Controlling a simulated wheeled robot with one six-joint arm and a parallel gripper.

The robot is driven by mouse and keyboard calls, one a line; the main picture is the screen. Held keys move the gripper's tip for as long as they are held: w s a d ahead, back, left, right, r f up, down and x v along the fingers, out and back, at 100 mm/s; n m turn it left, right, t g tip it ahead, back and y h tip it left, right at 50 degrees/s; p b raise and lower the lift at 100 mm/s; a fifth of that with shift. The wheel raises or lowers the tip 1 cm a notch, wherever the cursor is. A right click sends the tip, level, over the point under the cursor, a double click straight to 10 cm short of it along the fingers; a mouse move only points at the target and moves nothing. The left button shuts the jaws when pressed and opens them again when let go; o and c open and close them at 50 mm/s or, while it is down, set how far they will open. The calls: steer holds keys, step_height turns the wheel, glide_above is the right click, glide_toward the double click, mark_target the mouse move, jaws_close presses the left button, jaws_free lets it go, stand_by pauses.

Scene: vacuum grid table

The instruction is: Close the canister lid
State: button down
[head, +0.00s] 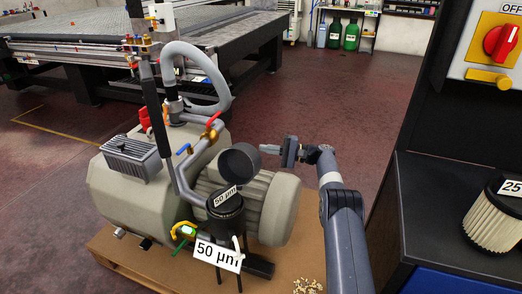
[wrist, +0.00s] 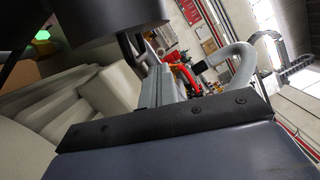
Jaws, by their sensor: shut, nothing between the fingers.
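The dark canister (head: 226,216) with a "50 µm" label stands at the front of the pump. Its round dark lid (head: 240,161) is open, tilted up above the canister with its round face showing. My gripper (head: 264,149) is shut and empty, just right of the lid near its upper rim. I cannot tell whether the fingertips touch the lid. In the wrist view my gripper (wrist: 154,88) reaches up from the dark bar, close to a dark rounded part at the top that looks like the lid (wrist: 115,20).
The grey-beige vacuum pump (head: 115,195) sits on a wooden pallet (head: 280,272), with a grey hose (head: 218,82) arching above. A white "50 µm" tag (head: 218,255) hangs in front. At right, a dark bench (head: 430,215) bears a pleated filter (head: 495,222). Open floor lies behind my arm.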

mark_target(242, 162)
steer(key=shift+s+a+r, duration=0.35)
steer(key=shift+s+a, duration=0.3)
steer(key=shift+s, duration=0.05)
steer(key=shift+s+a+r, duration=0.35)
steer(key=shift+s+a, duration=0.25)
steer(key=shift+s, duration=0.05)
steer(key=shift+r, duration=0.1)
